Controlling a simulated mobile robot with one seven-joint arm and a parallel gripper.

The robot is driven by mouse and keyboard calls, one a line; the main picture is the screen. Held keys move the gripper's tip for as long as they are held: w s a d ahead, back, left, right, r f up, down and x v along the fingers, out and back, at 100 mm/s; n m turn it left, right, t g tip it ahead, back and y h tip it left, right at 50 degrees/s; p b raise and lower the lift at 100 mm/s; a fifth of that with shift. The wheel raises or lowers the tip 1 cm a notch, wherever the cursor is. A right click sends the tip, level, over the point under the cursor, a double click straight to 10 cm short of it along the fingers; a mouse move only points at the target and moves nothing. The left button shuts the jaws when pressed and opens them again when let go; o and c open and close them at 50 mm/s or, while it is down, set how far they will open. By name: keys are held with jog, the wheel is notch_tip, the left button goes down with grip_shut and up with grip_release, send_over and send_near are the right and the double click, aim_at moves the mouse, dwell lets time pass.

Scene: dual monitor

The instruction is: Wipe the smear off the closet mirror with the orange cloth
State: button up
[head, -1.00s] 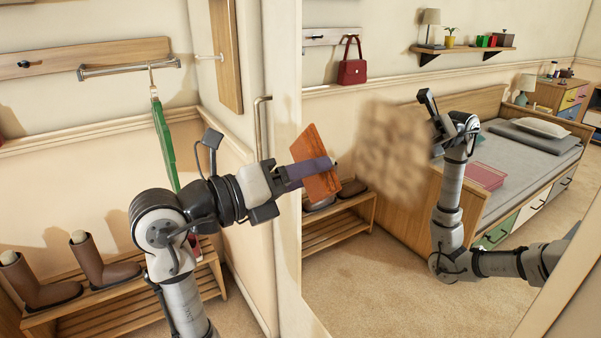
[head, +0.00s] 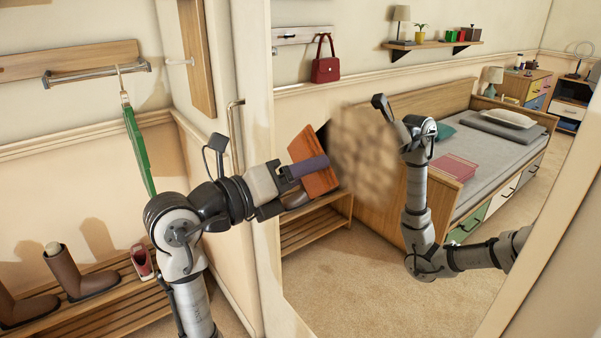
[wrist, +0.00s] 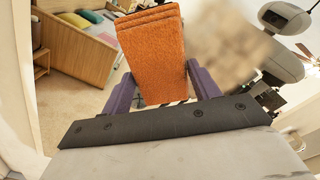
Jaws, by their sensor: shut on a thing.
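The orange cloth (head: 318,160) is a folded pad held upright between the purple fingers of my gripper (head: 308,167). In the wrist view the cloth (wrist: 154,55) stands between the two fingers of my gripper (wrist: 152,88). The closet mirror (head: 330,290) fills the right half of the head view and reflects the room and my arm. The smear (head: 365,155) is a brown, blotchy patch on the mirror, just right of the cloth. The smear is blurred in the wrist view (wrist: 235,40). I cannot tell whether the cloth touches the glass.
A metal door handle (head: 235,138) stands left of the mirror. A slatted shoe bench (head: 130,308) with brown boots (head: 75,272) is at the lower left. A green item (head: 137,148) hangs from a wall rail (head: 95,73). The bed, red bag and shelf show as reflections.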

jog(key=shift+b+x, duration=0.7)
jog(key=shift+x, duration=0.6)
